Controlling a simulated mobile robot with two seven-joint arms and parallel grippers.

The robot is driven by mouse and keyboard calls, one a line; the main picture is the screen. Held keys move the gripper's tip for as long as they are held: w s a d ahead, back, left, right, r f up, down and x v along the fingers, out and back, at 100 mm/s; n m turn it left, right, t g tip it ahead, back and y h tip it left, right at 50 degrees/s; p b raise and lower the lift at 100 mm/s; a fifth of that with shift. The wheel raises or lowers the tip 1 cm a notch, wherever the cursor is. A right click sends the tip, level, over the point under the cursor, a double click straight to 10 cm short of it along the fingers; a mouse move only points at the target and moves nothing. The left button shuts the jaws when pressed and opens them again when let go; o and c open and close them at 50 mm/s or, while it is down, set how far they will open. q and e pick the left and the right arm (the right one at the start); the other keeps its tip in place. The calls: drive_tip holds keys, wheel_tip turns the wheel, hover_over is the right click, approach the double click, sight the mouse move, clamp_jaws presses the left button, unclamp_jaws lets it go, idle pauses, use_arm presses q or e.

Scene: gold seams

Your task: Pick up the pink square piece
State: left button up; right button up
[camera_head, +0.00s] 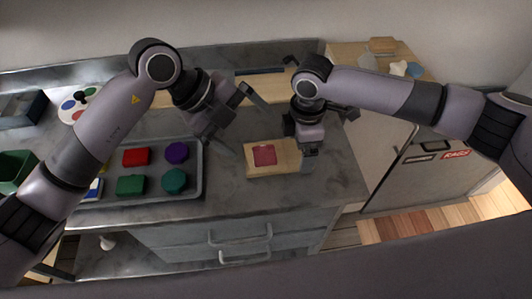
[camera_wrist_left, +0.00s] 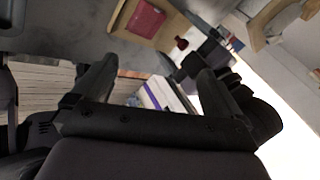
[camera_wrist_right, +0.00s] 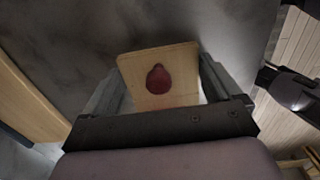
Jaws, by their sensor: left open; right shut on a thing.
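The pink square piece (camera_head: 264,155) lies flat on a light wooden board (camera_head: 254,171) near the counter's right end. It also shows in the left wrist view (camera_wrist_left: 145,19). My left gripper (camera_head: 241,113) is open and empty, above and to the left of the piece, apart from it. My right gripper (camera_head: 309,148) is at the board's right end. In the right wrist view its fingers are shut on a light wooden panel (camera_wrist_right: 150,97) with a dark red knob (camera_wrist_right: 159,79). Whether this panel is part of the board, I cannot tell.
A grey tray (camera_head: 199,187) with several coloured pieces, among them a red block (camera_head: 136,156) and a purple one (camera_head: 176,152), stands to the left. A round palette (camera_head: 72,107) and a green bin (camera_head: 15,170) are farther left. Bare counter lies between tray and board.

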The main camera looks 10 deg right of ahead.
use_arm(q)
drive_tip(key=s+d+r+m+t+y, duration=0.1)
drive_tip(key=m, duration=0.4)
drive_tip(key=m+t+y, duration=0.2)
drive_tip(key=m+y, duration=0.1)
drive_tip(key=m, duration=0.6)
hover_over(263, 155)
drive_tip(key=s+a, duration=0.1)
drive_tip(key=s, duration=0.1)
wheel_tip(263, 155, down, 6)
drive_tip(key=shift+w+r, duration=0.1)
drive_tip(key=shift+r, duration=0.1)
drive_tip(key=shift+a+x, duration=0.2)
drive_tip(key=shift+x, duration=1.15)
drive_tip(key=shift+a+x, duration=0.2)
drive_tip(key=shift+x, duration=1.15)
